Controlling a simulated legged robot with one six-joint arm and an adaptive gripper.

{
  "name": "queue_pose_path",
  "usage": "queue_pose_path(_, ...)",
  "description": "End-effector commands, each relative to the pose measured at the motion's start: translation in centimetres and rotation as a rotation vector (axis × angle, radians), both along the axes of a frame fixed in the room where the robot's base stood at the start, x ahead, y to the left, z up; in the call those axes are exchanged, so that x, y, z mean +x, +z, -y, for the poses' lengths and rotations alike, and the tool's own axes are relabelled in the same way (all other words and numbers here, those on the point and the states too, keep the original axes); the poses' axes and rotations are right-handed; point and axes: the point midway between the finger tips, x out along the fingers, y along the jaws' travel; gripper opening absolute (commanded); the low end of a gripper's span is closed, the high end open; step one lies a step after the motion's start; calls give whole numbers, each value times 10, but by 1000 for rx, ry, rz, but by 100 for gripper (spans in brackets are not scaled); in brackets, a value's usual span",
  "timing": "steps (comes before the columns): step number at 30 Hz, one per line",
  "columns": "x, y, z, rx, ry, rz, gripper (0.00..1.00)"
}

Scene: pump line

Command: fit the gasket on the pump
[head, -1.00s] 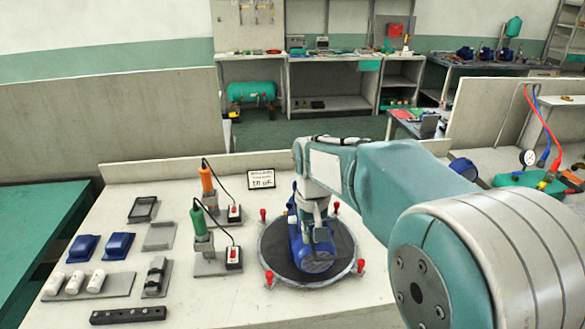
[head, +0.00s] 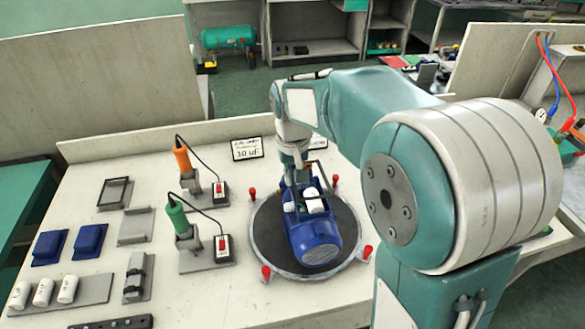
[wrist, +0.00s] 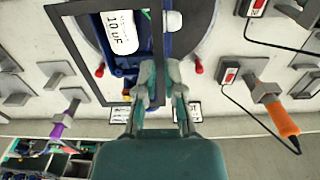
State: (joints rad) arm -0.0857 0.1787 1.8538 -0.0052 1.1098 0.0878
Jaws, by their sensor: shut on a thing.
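The blue pump (head: 316,240) lies on a dark round turntable (head: 268,235). A white capacitor (head: 314,205) shows in its open top, and the wrist view shows that capacitor labelled 10 uF (wrist: 120,33). My gripper (wrist: 160,75) is shut on one side of a thin black rectangular gasket (wrist: 63,38). In the wrist view the gasket appears in front of the pump and frames part of its open top. I cannot tell whether it touches the pump. In the head view my gripper (head: 293,170) is above the pump's far end, partly hidden by my wrist.
Another black frame (head: 115,193) lies at the table's left. Blue covers (head: 90,241), white capacitors (head: 43,292) and a clamp-like part (head: 135,278) are there too. Green (head: 178,218) and orange (head: 183,158) tools stand left of the turntable. Red posts (head: 367,252) ring it.

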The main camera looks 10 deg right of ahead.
Motion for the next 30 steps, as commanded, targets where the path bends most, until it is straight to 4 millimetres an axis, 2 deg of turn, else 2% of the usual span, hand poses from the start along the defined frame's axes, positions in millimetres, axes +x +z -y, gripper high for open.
queue_pose_path(15, 0, -43, 0, 0, 0, -1, 0)
queue_pose_path(30, 0, -49, 0, 0, 0, 0, 0)
